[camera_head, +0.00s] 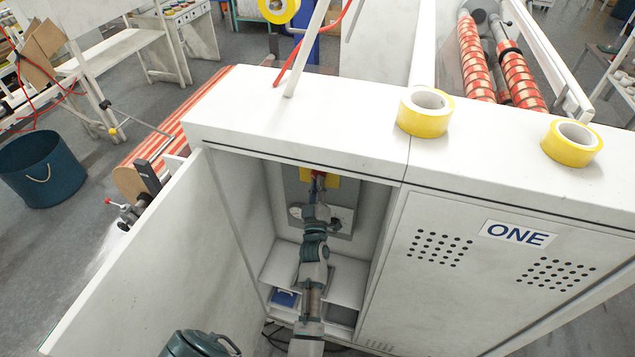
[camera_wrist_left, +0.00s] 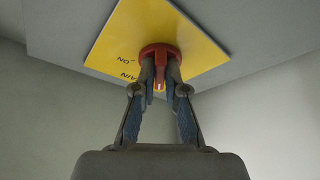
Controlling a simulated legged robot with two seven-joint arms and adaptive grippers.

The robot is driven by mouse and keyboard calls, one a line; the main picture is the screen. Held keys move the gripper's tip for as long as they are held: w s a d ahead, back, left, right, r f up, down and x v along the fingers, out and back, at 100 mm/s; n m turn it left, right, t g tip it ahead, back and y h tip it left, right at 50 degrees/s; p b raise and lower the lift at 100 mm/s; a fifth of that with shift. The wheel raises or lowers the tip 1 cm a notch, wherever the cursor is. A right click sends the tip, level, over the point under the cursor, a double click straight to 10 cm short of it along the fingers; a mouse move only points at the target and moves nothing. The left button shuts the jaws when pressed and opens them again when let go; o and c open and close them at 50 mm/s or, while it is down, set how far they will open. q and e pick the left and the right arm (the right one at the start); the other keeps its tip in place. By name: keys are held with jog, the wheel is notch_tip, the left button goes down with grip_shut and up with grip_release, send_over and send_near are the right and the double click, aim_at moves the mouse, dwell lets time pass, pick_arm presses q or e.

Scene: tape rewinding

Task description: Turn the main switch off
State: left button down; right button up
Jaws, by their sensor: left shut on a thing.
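The main switch is a red rotary knob (camera_wrist_left: 160,50) on a yellow plate (camera_wrist_left: 195,28) inside the open cabinet. In the left wrist view the plate shows printed letters, including "ON", to the left of the knob. My left gripper (camera_wrist_left: 160,80) is shut on the knob's red handle, with one finger on each side of it. In the head view the yellow plate (camera_head: 333,182) and a little red show at the back of the cabinet. My left arm and gripper (camera_head: 317,188) reach in and hide most of the knob. My right gripper is not in view.
The cabinet door (camera_head: 165,275) stands open at the left, and the cabinet's side walls are close around my arm. A second door (camera_head: 490,265) marked "ONE" is shut. Two yellow tape rolls (camera_head: 424,122) (camera_head: 571,153) lie on top. A blue bin (camera_head: 42,172) stands on the floor.

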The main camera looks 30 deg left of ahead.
pick_arm(q)
jog(key=shift+f+n, duration=0.15)
jog(key=shift+n, duration=0.25)
jog(key=c, duration=1.2)
grip_release()
